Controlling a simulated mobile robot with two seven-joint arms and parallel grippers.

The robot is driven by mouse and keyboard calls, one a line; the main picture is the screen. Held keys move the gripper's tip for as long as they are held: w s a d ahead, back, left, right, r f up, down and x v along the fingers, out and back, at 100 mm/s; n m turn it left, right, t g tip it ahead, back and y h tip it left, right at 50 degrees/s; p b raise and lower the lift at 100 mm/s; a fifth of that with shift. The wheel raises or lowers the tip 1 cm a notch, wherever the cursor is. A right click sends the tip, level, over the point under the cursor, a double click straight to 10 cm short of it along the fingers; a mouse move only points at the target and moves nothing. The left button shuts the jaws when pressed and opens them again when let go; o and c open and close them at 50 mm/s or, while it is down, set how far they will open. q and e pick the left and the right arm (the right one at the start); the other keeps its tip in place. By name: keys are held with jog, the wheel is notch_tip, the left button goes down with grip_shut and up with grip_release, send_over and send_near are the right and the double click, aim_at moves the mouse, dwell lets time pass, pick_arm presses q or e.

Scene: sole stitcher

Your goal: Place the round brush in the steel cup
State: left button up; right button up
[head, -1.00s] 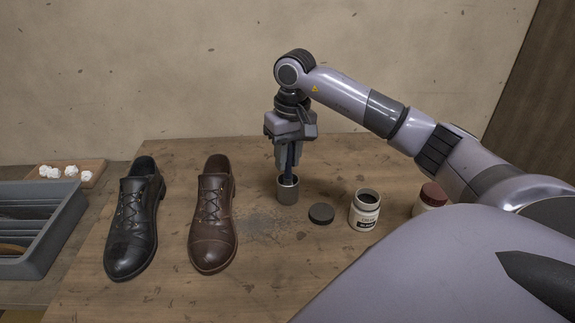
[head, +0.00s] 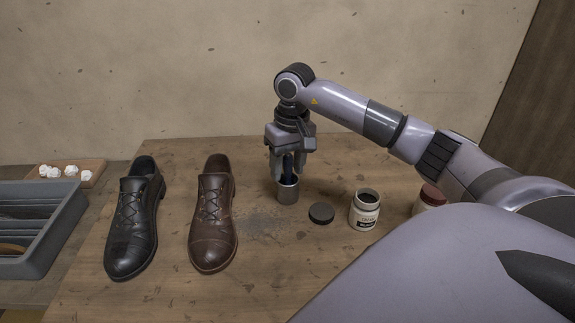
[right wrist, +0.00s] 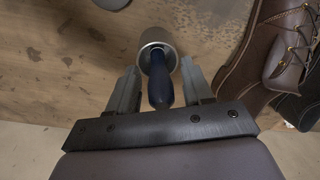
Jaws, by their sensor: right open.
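The steel cup (head: 287,193) stands upright on the wooden table, right of the brown shoe; it also shows in the right wrist view (right wrist: 146,38). The round brush (right wrist: 160,84) stands with its dark blue handle up out of the cup; its head is hidden inside. My right gripper (head: 288,172) is directly above the cup, pointing down. In the right wrist view its fingers (right wrist: 158,85) are spread, one on each side of the handle, with gaps between. My left gripper is not in view.
A black shoe (head: 133,225) and a brown shoe (head: 213,220) stand left of the cup. A dark lid (head: 321,213), an open cream jar (head: 364,211) and a red-lidded jar (head: 432,196) are to the right. A grey tray (head: 52,240) and a wooden box of white balls (head: 92,168) are at far left.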

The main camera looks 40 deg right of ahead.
jog(key=r, duration=1.2)
jog(key=shift+s+d, duration=0.25)
jog(key=shift+s, duration=0.15)
